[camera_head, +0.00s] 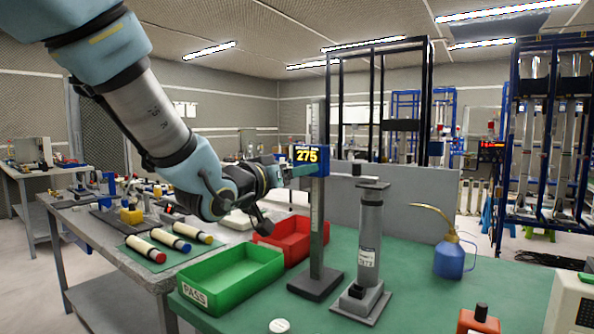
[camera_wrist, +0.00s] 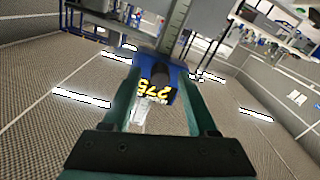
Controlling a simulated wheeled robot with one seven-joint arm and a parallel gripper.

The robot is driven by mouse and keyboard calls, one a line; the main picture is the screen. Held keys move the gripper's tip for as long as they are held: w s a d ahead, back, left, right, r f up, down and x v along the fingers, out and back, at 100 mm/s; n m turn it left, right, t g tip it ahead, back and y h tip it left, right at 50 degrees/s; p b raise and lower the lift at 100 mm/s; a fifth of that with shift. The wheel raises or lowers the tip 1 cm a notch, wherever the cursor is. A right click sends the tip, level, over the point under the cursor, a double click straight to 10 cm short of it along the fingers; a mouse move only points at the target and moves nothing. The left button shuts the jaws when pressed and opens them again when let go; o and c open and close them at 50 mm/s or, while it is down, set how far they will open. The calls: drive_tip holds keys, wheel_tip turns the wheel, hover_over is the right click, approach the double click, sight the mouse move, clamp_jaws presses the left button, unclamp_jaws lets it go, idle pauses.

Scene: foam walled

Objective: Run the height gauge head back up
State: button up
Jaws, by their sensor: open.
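The height gauge stands upright on the green table, with a grey column (camera_head: 318,225) on a dark base. Its blue head (camera_head: 308,158) sits high on the column and its yellow display reads 275. An arm on the head reaches right to just above the top of a grey cylinder (camera_head: 370,225); I cannot tell whether they touch. My gripper (camera_head: 298,171) is at the head from the left. In the wrist view, the head (camera_wrist: 160,72) lies between the two teal fingers of my open gripper (camera_wrist: 158,80). Whether either finger touches it is unclear.
A green PASS tray (camera_head: 232,285) and a red tray (camera_head: 290,238) stand left of the gauge base, below my arm. A blue oil can (camera_head: 450,258) stands right of the cylinder. A grey panel (camera_head: 420,200) stands behind. A side bench holds several coloured-tipped cylinders.

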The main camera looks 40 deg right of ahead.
clamp_jaws()
idle(0.5)
idle(0.9)
